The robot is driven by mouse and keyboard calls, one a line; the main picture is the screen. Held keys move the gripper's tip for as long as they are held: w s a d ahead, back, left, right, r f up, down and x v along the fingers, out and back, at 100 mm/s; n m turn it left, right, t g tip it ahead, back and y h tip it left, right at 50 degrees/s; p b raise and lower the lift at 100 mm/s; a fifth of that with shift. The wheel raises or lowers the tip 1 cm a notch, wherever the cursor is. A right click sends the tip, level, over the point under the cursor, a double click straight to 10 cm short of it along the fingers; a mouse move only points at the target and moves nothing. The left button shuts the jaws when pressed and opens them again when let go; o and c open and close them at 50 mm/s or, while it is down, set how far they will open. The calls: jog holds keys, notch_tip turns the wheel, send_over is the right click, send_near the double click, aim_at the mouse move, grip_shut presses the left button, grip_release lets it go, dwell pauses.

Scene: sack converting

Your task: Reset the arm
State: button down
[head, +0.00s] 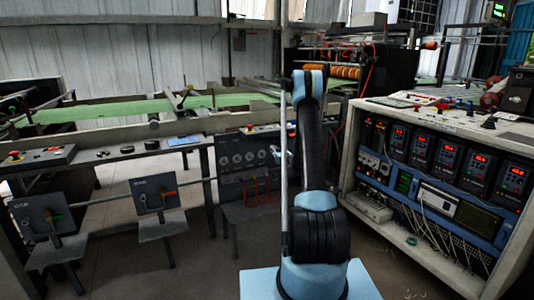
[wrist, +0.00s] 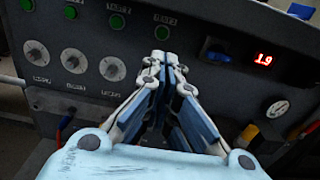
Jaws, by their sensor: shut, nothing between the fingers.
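My gripper (wrist: 166,66) is shut and empty in the wrist view, its fingertips together. It points at a dark control panel (wrist: 215,95) with green buttons, white dials and a red display reading 1.9. I cannot tell whether the fingertips touch the panel. In the head view my arm rises from its light blue base and reaches forward, hiding most of the gripper. A small pale part of the gripper (head: 277,153) shows left of the arm, in front of the same dark panel (head: 236,163).
A cabinet (head: 352,128) with several red-lit controllers stands close on the right. A machine frame with a green belt (head: 130,108) runs along the back left. Two grey switch boxes (head: 154,194) stand at the left. Bare floor (head: 170,255) lies left of my base.

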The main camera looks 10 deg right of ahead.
jog(key=s+a+r+n+g+y, duration=0.25)
jog(key=s+a+r+n, duration=0.55)
jog(key=r, duration=0.4)
jog(key=s+a+r+n+g+h, duration=0.1)
jog(key=s+r+n+g, duration=0.15)
jog(key=s+n, duration=0.45)
jog(key=s+a+r+n+g, duration=0.2)
jog(key=s+n+g, duration=0.1)
jog(key=s, duration=0.7)
jog(key=s+d+f+n+g+h, duration=0.2)
jog(key=s+n, duration=0.5)
jog(key=s, duration=1.3)
jog(key=s+d+f+n+g+h, duration=0.1)
jog(key=s+d+f+n, duration=0.1)
jog(key=s, duration=0.5)
jog(key=s+d+f+n+g+h, duration=0.2)
jog(key=s+d+f, duration=0.1)
jog(key=s, duration=0.5)
jog(key=s+d+f+n+g+h, duration=0.1)
jog(key=s+d+f+n+h, duration=0.1)
jog(key=s, duration=0.5)
jog(key=shift+s+d+f+n+g, duration=0.3)
jog(key=shift+f+n+g, duration=0.1)
jog(key=shift+f+n, duration=0.25)
jog(key=shift+w+f, duration=0.25)
jog(key=shift+w, duration=0.25)
